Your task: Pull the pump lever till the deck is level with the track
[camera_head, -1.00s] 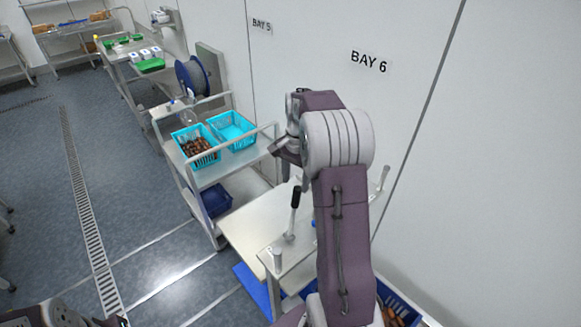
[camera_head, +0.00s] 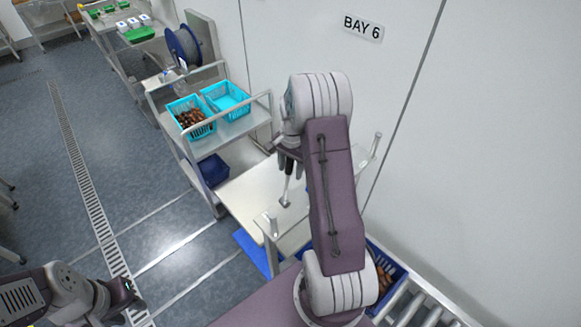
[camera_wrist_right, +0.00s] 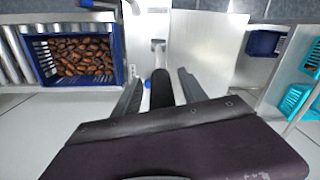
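The pump lever (camera_head: 286,188) has a black handle on a metal shaft and stands up from the cart with the pale deck (camera_head: 240,193). My right gripper (camera_head: 288,157) is at the handle's top. In the right wrist view its two fingers (camera_wrist_right: 160,90) are apart, with the black handle (camera_wrist_right: 162,85) between them and gaps on both sides. The deck shows there too (camera_wrist_right: 208,55). The roller track (camera_head: 425,312) is at the lower right, and its level against the deck cannot be judged. My left gripper (camera_head: 128,296) is at the lower left; its fingers are unclear.
A blue crate of dates (camera_head: 385,275) sits on the track's near end. A shelf cart (camera_head: 225,130) with two turquoise baskets, one holding dates, stands beyond the deck. The wall is close on the right.

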